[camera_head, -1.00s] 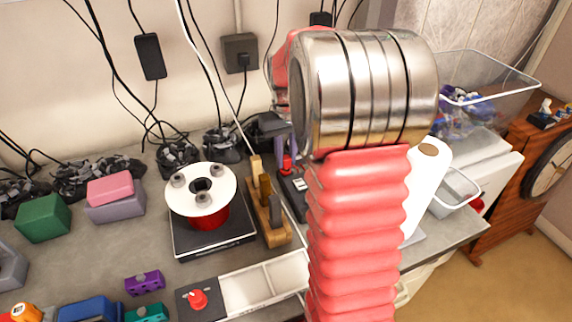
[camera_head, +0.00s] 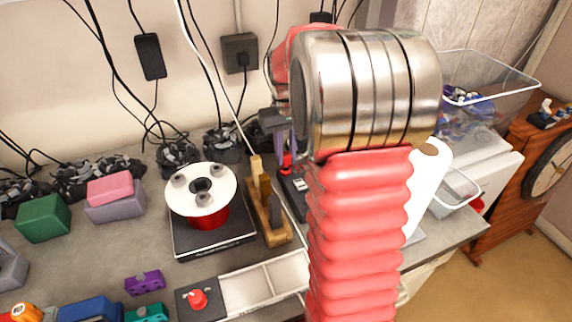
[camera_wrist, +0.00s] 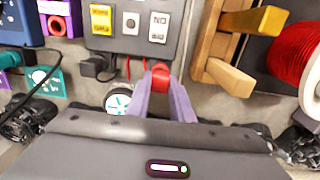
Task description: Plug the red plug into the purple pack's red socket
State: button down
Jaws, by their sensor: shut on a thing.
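My gripper (camera_wrist: 161,92) has purple fingers, shut on the red plug (camera_wrist: 160,78) at their tips in the wrist view. In the head view the plug (camera_head: 287,161) shows small beside the metal arm joint, below the dark gripper body. A purple pack (camera_wrist: 76,14) stands at the upper left of the wrist view, with a round red socket (camera_wrist: 57,25) facing up. The plug is apart from the socket, to its right and lower in the picture. The plug's prongs are hidden.
A grey panel (camera_wrist: 119,44) with switches lies beside the purple pack. A wooden rack (camera_wrist: 212,44) and red spool (camera_wrist: 296,55) are to the right. A teal block (camera_wrist: 47,84) and dark cables lie left. In the head view, a white-topped spool stands on a black base (camera_head: 212,240).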

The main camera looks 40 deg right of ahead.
aim_at(286, 154)
jog(key=shift+r, duration=0.15)
jog(key=shift+r, duration=1.6)
jog(key=c, duration=2.2)
grip_release()
jog(key=c, duration=0.3)
jog(key=shift+c, duration=0.2)
jog(key=shift+s, duration=0.15)
